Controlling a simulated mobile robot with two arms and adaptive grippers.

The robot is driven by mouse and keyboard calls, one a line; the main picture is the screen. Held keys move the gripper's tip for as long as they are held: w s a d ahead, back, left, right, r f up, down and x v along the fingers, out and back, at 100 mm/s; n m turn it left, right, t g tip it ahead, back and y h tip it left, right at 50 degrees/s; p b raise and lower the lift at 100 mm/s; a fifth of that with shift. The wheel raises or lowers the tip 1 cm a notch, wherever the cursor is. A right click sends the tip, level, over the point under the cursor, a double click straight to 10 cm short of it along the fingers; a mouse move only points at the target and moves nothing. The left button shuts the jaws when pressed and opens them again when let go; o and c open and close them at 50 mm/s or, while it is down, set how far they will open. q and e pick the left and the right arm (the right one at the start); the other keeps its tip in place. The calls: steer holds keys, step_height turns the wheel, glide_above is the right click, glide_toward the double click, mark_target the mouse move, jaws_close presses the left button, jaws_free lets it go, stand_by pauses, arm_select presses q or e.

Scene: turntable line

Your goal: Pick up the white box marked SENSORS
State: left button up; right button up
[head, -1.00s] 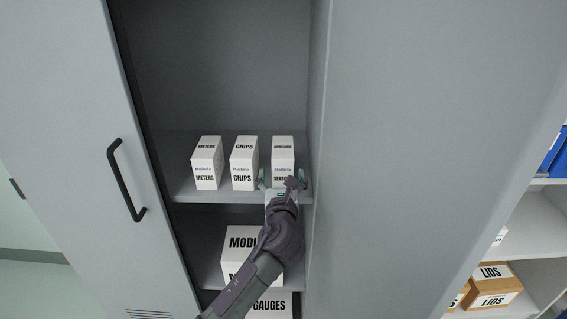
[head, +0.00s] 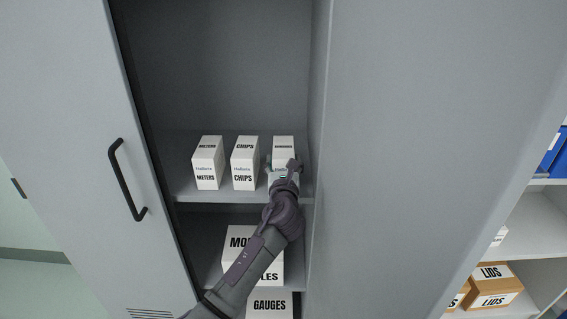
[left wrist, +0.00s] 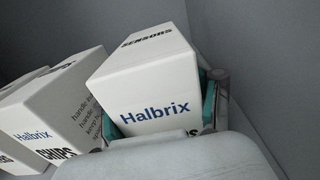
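The white box marked SENSORS (head: 283,146) stands upright at the right end of a cabinet shelf, in a row with two similar boxes. My left gripper (head: 283,165) reaches in from the front, with its fingers on either side of this box. In the left wrist view the SENSORS box (left wrist: 145,85) fills the space between the teal finger pads, which look pressed to its sides. The box still appears to rest on the shelf. The gripper hides its lower front. My right gripper is not in view.
The CHIPS box (head: 244,165) stands close to the left, then the METERS box (head: 207,165). The cabinet's right wall (head: 318,110) is close to the right. A MODULES box (head: 238,240) and a GAUGES box (head: 268,306) are below. The open door (head: 75,180) is at left.

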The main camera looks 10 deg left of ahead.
arm_select(q)
steer(key=c, duration=0.8)
steer(key=shift+r, duration=0.1)
steer(key=shift+c, duration=0.5)
